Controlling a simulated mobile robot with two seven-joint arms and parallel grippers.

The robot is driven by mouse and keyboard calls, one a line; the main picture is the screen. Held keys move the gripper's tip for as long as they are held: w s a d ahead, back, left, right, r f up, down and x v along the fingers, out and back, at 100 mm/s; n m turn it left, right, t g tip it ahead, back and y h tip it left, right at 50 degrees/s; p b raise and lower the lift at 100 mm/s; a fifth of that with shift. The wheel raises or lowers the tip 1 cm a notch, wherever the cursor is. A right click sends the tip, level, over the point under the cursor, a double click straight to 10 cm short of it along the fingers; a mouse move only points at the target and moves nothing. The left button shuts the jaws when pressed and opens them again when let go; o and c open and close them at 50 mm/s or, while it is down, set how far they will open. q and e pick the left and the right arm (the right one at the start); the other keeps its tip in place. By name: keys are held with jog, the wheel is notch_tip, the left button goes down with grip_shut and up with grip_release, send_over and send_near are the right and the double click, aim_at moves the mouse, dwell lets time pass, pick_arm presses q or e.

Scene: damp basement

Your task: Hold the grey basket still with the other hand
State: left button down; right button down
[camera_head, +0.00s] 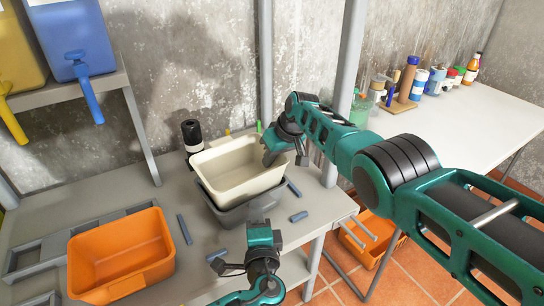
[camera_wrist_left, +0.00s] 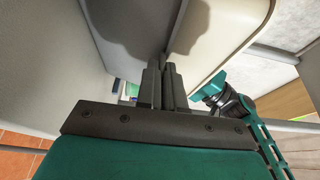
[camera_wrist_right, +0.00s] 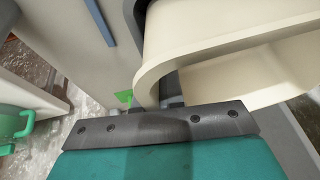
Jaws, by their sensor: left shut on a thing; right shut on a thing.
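The grey basket (camera_head: 234,216) stands on the grey bench, with a cream basket (camera_head: 240,170) seated in it and rising above its rim. My left gripper (camera_head: 263,222) comes from the front and is shut on the near wall of the grey basket; in the left wrist view its fingers (camera_wrist_left: 165,85) are close together beside the cream basket (camera_wrist_left: 215,45). My right gripper (camera_head: 276,150) is shut on the right-hand rim of the cream basket, which also fills much of the right wrist view (camera_wrist_right: 220,40). The right fingertips are hidden there.
An orange basket (camera_head: 120,255) stands at the left of the bench. Small blue-grey bars (camera_head: 184,229) lie around the baskets. A black bottle (camera_head: 192,135) stands behind them. Blue (camera_head: 75,40) and yellow (camera_head: 20,50) jugs sit on a shelf. A white table (camera_head: 460,125) with bottles is at right.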

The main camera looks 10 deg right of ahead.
pick_arm(q)
jog(key=shift+s+d, duration=0.15)
pick_arm(e)
jog(key=shift+s+d+f, duration=0.15)
jog(key=shift+s+f, duration=0.1)
jog(key=shift+f, duration=0.35)
jog(key=c, duration=1.2)
grip_release()
jog(key=shift+c, duration=0.2)
jog(key=shift+o, duration=0.4)
jog(key=shift+d, duration=0.1)
pick_arm(q)
jog(key=shift+f, duration=0.1)
pick_arm(e)
jog(key=shift+r, duration=0.1)
pick_arm(q)
jog(key=shift+a, duration=0.2)
pick_arm(e)
jog(key=shift+d+r, duration=0.1)
jog(key=shift+r, duration=0.1)
pick_arm(q)
jog(key=shift+f, duration=0.1)
jog(key=shift+d, duration=0.1)
pick_arm(e)
jog(key=a+v, duration=0.1)
jog(key=v, duration=1.1)
jog(key=shift+w+r, duration=0.15)
jog(key=shift+r, duration=0.2)
